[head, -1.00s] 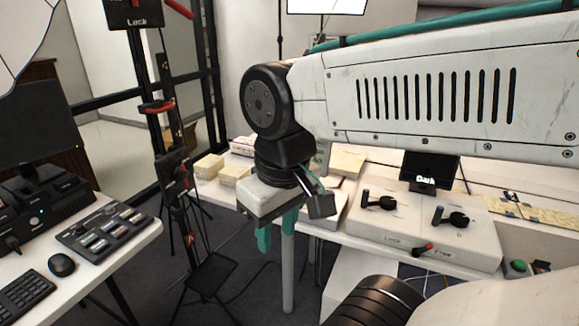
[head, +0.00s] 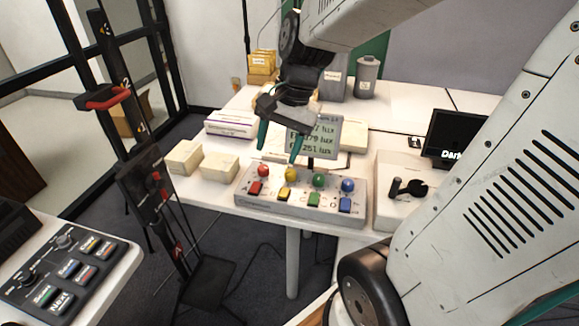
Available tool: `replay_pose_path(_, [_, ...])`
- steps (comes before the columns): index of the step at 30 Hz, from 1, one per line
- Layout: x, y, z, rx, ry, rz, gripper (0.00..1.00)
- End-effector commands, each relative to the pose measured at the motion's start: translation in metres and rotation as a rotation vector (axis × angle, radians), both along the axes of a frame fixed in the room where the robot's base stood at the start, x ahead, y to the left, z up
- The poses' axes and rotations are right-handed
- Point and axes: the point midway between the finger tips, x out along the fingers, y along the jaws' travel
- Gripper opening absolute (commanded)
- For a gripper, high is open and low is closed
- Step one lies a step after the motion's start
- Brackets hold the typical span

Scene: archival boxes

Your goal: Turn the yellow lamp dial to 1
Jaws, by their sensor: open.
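A pale control box (head: 262,203) stands on the white table with a row of coloured round dials and coloured square buttons in front of them. The yellow dial (head: 291,174) is second from the left, between the red dial (head: 264,171) and the green dial (head: 319,180). Its setting is too small to read. My gripper (head: 279,150) has teal fingers spread apart and holds nothing. It hangs above and behind the yellow dial in the picture, and I cannot tell how high. A small screen (head: 325,137) with lux readings stands behind the box, partly covered by my gripper.
Pale boxes (head: 219,167) lie left of the control box. A second device with a black lever (head: 408,188) and a dark monitor (head: 456,138) stand to the right. A black stand with a red handle (head: 103,98) rises at the left. A button panel (head: 66,268) is at lower left.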

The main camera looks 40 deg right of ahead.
Motion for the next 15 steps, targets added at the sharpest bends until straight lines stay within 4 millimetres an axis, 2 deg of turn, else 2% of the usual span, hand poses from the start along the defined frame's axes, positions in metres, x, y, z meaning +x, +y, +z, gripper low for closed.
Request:
replay_pose_path(1, [0.018,-0.014,-0.014,0.041,0.029,-0.137,0.55])
replay_pose_path(3, [0.041,-0.034,-0.033,0.097,0.056,-0.341,0.55])
replay_pose_path(6, [0.07,-0.066,-0.063,0.172,0.099,-0.629,0.55])
replay_pose_path(9, [0.09,-0.099,-0.093,0.236,0.14,-0.891,0.55])
replay_pose_path(15, [0.107,-0.146,-0.141,0.316,0.198,-1.25,0.55])
